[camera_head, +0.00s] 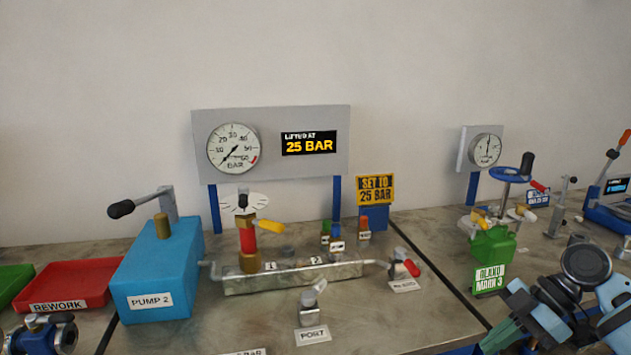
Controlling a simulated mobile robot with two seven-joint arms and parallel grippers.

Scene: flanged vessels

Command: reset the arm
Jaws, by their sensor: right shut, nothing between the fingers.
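My right arm (585,268) comes in at the lower right corner, dark and light blue. My left gripper does not show.
A blue pump (157,272) with a lever stands left of a metal manifold (292,279) with a red-and-brass valve. A gauge panel (270,125) reads "25 BAR" behind. A red rework tray (68,284) is at left.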

